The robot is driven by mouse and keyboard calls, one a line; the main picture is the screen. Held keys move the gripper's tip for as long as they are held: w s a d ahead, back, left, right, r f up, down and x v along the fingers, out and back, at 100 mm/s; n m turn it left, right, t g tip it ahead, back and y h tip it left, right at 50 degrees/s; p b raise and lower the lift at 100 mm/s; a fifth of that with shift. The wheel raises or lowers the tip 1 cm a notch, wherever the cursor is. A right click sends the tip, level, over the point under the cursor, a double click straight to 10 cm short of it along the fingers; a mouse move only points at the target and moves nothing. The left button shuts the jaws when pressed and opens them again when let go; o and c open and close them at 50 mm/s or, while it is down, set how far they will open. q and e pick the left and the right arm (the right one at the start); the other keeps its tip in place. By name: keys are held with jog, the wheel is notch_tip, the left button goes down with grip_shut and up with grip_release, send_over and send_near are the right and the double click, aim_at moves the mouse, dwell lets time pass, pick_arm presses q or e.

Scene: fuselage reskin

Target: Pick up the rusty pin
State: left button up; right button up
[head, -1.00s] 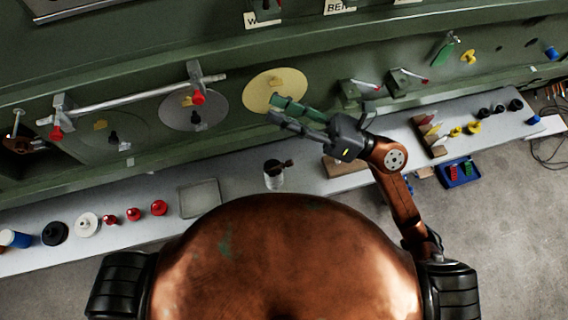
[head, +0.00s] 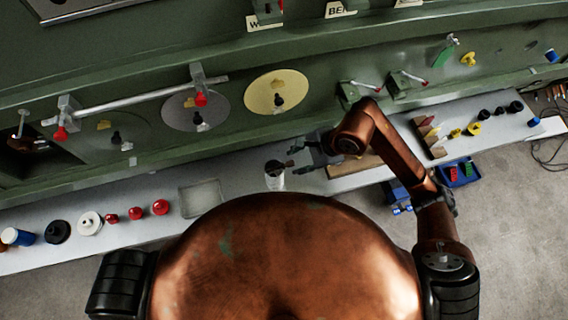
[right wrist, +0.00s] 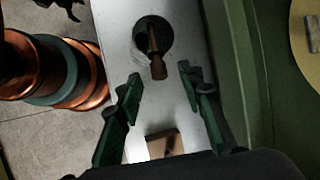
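The rusty pin (right wrist: 157,65) is a short brown rod sticking up and out of a round container (right wrist: 152,35) with a dark inside. In the head view the pin (head: 289,163) leans over the rim of the pale container (head: 274,181) on the bench. My right gripper (right wrist: 159,75) is open, with its green fingers on either side of the pin's near end and a gap on both sides. In the head view the right gripper (head: 302,150) is beside the container, just to its right, partly hidden by my arm. My left gripper is not clearly seen.
The grey bench (head: 238,178) runs along the green fuselage panel (head: 240,135). A clear square tray (head: 200,198) lies left of the container, with red knobs (head: 160,207) beyond it. A wooden block (head: 355,165) lies to the right. A blue bin (head: 460,174) is farther right.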

aim_at(293, 163)
jog(key=shift+p+x, duration=0.55)
jog(key=shift+x, duration=1.65)
jog(key=shift+s+d, duration=0.1)
grip_shut()
